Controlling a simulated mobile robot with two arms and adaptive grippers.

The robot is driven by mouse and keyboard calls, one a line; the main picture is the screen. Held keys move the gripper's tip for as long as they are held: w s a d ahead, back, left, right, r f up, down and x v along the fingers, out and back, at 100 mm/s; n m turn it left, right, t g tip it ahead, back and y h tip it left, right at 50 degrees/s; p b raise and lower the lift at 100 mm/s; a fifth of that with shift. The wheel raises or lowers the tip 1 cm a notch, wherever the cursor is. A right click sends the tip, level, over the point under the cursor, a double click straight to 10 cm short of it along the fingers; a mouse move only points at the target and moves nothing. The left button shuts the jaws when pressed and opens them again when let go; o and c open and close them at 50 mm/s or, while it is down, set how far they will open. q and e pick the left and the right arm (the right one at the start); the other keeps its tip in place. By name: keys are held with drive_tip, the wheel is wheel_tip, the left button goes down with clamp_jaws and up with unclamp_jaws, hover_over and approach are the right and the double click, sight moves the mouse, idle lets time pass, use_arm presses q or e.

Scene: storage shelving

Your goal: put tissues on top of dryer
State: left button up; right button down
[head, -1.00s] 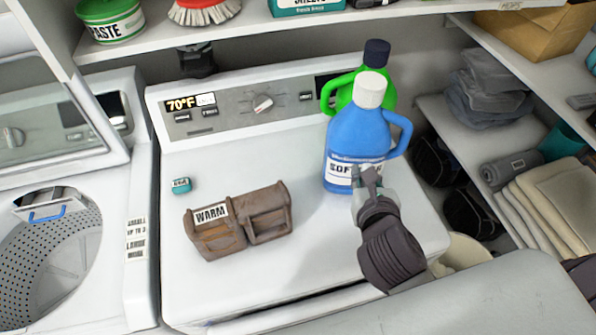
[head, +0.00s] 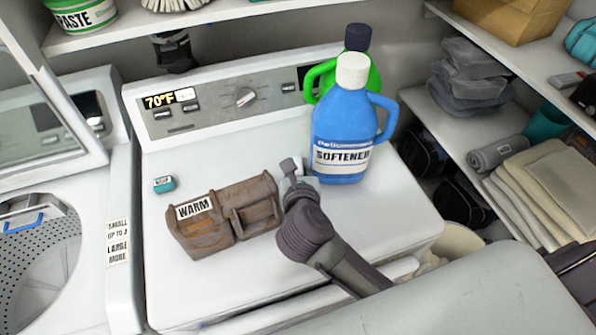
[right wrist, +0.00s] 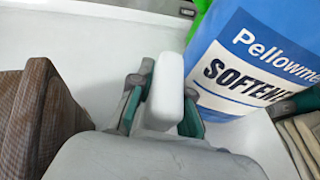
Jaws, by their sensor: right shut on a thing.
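A white rounded block, which I take to be the tissues (right wrist: 169,88), is between the teal-padded fingers of my right gripper (right wrist: 166,105) in the right wrist view. In the head view my right gripper (head: 293,170) is over the white dryer top (head: 230,155), between the brown basket and the blue bottle, and mostly hides the block. The gripper is shut on it. Whether the block touches the dryer top, I cannot tell. My left gripper is not in view.
A brown basket marked WARM (head: 227,217) and a small teal box (head: 164,184) are on the dryer. A blue softener bottle (head: 343,125) stands right of my gripper, a green bottle (head: 322,78) behind it. The dryer's front right corner is clear.

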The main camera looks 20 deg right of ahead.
wheel_tip(320, 180, down, 2)
drive_tip(key=shift+s+d+f, duration=0.1)
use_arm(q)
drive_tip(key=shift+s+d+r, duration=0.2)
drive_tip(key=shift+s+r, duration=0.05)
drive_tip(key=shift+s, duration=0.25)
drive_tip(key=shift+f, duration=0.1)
use_arm(e)
drive_tip(key=shift+f, duration=0.2)
drive_tip(key=c, duration=1.1)
unclamp_jaws()
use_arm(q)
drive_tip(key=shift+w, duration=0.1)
